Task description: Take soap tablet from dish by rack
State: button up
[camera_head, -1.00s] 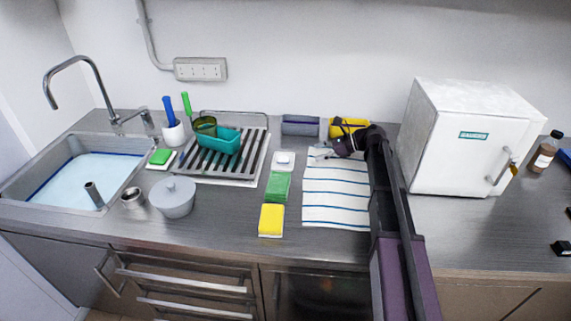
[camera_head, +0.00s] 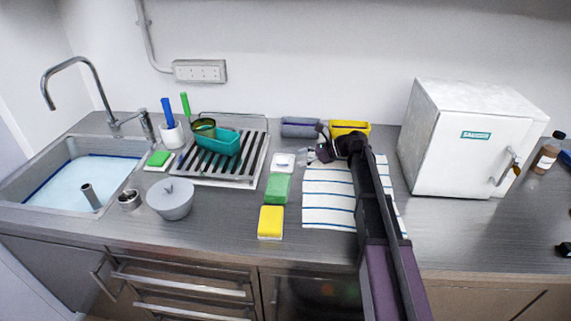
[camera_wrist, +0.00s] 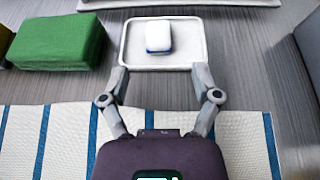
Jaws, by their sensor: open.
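The soap tablet (camera_wrist: 158,37) is a small white block with a blue lower edge. It lies in a shallow white dish (camera_wrist: 135,58), seen at the top middle of the wrist view. In the head view the dish (camera_head: 283,160) stands just right of the dish rack (camera_head: 257,161). My gripper (camera_wrist: 160,72) is open and empty, its two fingertips apart at the dish's near edge, with the tablet ahead of and between them. In the head view my gripper (camera_head: 306,157) is small and dark, just right of the dish.
A green sponge (camera_wrist: 58,40) lies left of the dish, with a yellow sponge (camera_head: 270,222) nearer the front. A striped towel (camera_head: 328,204) lies under my arm. Grey (camera_head: 300,128) and yellow (camera_head: 350,128) containers stand behind.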

aim_at(291, 165)
jog(key=shift+b+x, duration=0.6)
jog(key=shift+x, duration=1.4)
jog(key=shift+s+r, duration=0.1)
jog(key=c, duration=1)
